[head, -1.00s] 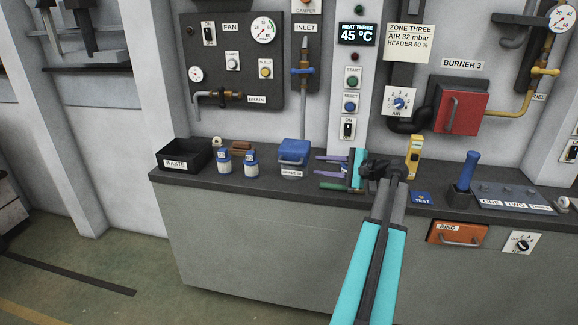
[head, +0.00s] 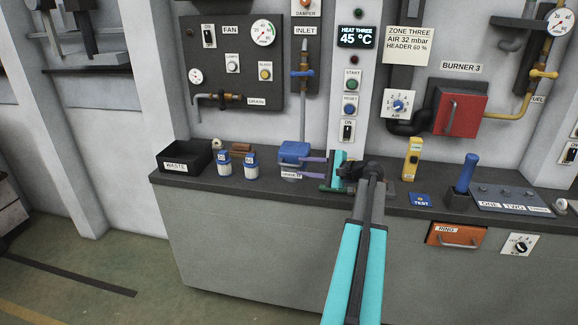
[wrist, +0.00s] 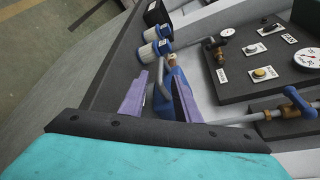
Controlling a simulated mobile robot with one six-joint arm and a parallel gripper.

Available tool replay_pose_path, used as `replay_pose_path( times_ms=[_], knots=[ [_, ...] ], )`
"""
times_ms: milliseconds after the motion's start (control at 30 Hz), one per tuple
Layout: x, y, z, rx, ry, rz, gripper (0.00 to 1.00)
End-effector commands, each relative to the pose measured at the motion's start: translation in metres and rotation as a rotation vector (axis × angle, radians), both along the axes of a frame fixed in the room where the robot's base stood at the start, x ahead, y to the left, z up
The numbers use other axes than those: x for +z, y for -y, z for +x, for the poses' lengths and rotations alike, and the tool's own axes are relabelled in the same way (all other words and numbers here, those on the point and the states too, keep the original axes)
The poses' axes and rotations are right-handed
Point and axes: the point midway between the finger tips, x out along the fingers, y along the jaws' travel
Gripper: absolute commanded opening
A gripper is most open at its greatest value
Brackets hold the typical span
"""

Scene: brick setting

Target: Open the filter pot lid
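The filter pot (head: 291,174) stands on the counter with its blue lid (head: 294,149) down on top and a grey handle at the lid's front. The lid also shows in the wrist view (wrist: 172,82), with its handle (wrist: 160,78) between the finger ends. My gripper (head: 299,167) is open with two purple fingers, pointing left at the pot from its right side. In the wrist view its fingers (wrist: 160,76) stand apart. I cannot tell whether they touch the handle or lid. The right finger hides part of the lid.
Two blue-and-white canisters (head: 237,163) and a black waste bin (head: 185,160) stand left of the pot. A yellow device (head: 412,158) is on the right. The inlet pipe with its blue valve (head: 302,73) is on the wall behind. The counter's front strip is clear.

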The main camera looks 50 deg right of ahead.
Motion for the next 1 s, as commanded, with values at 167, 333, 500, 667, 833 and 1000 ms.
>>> replay_pose_path(
  times_ms=[167, 333, 500, 667, 833, 1000],
  knots=[
    [-0.005, -0.006, 0.027, 0.002, 0.000, 0.001, 0.30],
    [-0.010, -0.010, 0.048, 0.002, 0.000, 0.001, 0.30],
    [-0.013, -0.013, 0.061, 0.001, 0.000, 0.000, 0.30],
    [-0.015, -0.015, 0.066, 0.001, 0.000, 0.000, 0.30],
    [-0.015, -0.015, 0.067, 0.001, 0.000, 0.000, 0.30],
    [-0.015, -0.015, 0.066, 0.001, 0.000, 0.000, 0.16]
  ],
)
